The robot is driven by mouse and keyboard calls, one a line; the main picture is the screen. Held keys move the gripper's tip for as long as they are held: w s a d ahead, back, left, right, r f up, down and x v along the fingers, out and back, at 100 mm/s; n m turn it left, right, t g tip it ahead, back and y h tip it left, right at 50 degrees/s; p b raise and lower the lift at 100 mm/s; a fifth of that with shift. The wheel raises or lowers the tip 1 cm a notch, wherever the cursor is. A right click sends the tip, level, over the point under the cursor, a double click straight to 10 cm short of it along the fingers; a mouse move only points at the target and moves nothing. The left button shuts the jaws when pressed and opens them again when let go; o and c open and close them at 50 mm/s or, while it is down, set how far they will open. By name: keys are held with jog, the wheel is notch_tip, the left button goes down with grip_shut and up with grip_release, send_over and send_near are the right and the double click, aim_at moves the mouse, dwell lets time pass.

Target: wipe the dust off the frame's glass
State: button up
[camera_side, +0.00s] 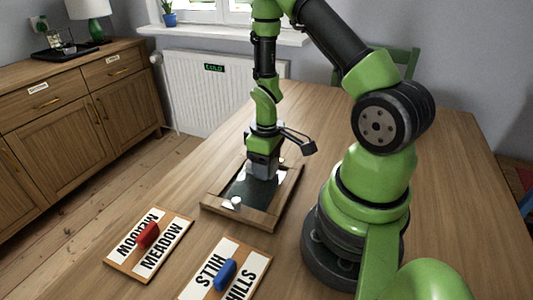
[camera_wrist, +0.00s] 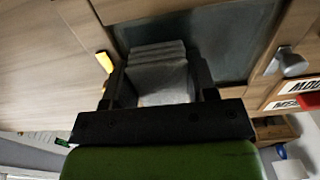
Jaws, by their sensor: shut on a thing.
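The wooden frame (camera_side: 287,200) lies flat on the table, its dark glass (camera_side: 262,192) facing up. Pale patches show on the glass around my gripper; I cannot tell whether they are dust or reflections. My gripper (camera_side: 262,170) points down over the far half of the glass. In the wrist view its dark fingers are shut on a grey, layered block like a folded cloth (camera_wrist: 160,75). The block is at or just above the glass (camera_wrist: 225,38); contact is not clear. A pale knob (camera_side: 235,202) sits at the frame's near end, and shows grey in the wrist view (camera_wrist: 291,63).
A MEADOW board (camera_side: 124,256) with a red handle (camera_side: 149,235) and a HILLS board (camera_side: 262,262) with a blue handle (camera_side: 224,274) lie in front of the frame. A yellow knob (camera_wrist: 105,62) shows beside my gripper. The table left of the frame is clear.

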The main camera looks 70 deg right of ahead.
aim_at(254, 195)
jog(key=shift+a+f, duration=0.1)
jog(key=shift+f, duration=0.75)
jog(key=shift+a+r, duration=0.1)
jog(key=shift+a, duration=0.75)
jog(key=shift+c, duration=0.3)
jog(key=shift+a+r, duration=0.15)
jog(key=shift+a, duration=2.45)
jog(key=shift+d, duration=3.6)
jog(key=shift+r, duration=4)
